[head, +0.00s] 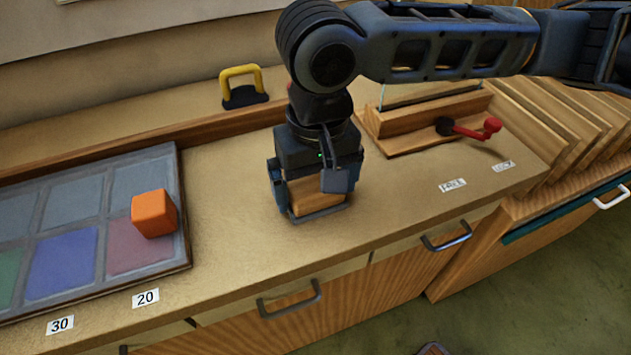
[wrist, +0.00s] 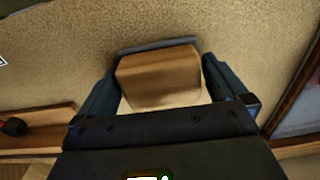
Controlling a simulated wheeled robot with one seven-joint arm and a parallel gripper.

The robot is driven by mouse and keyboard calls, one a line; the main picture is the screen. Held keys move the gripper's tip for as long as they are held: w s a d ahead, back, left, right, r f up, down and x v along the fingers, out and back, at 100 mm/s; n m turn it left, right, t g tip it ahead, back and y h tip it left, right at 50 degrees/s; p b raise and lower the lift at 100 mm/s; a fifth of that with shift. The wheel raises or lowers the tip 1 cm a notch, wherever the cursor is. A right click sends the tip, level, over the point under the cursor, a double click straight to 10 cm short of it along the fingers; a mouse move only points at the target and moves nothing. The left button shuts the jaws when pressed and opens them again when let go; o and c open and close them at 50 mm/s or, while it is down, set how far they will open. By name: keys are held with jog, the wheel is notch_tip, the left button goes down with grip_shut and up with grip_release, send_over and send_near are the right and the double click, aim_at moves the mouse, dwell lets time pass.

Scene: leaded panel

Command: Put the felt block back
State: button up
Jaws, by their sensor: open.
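A wooden block with a grey layer along its base (head: 306,198), which looks like the felt block, stands on the bench top. It also shows in the wrist view (wrist: 160,78), with the grey strip along its far edge. My gripper (head: 310,188) is pointed down over it, open, with one finger on each side of the block. In the wrist view the fingers of my gripper (wrist: 157,82) flank the wood; whether either touches it is hard to tell. My gripper hides the block's upper part in the head view.
The leaded panel (head: 108,228) lies at the left with an orange cube (head: 154,213) on it. A yellow-handled tool (head: 242,88) stands behind. At the right are a wooden fixture (head: 415,125) with a red lever (head: 470,131) and slanted boards (head: 570,118). Bench front is clear.

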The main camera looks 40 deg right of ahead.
aim_at(317, 183)
notch_tip(317, 183, up, 12)
jog(key=p, duration=0.1)
dwell(0.4)
jog(key=shift+s, duration=0.1)
dwell(0.4)
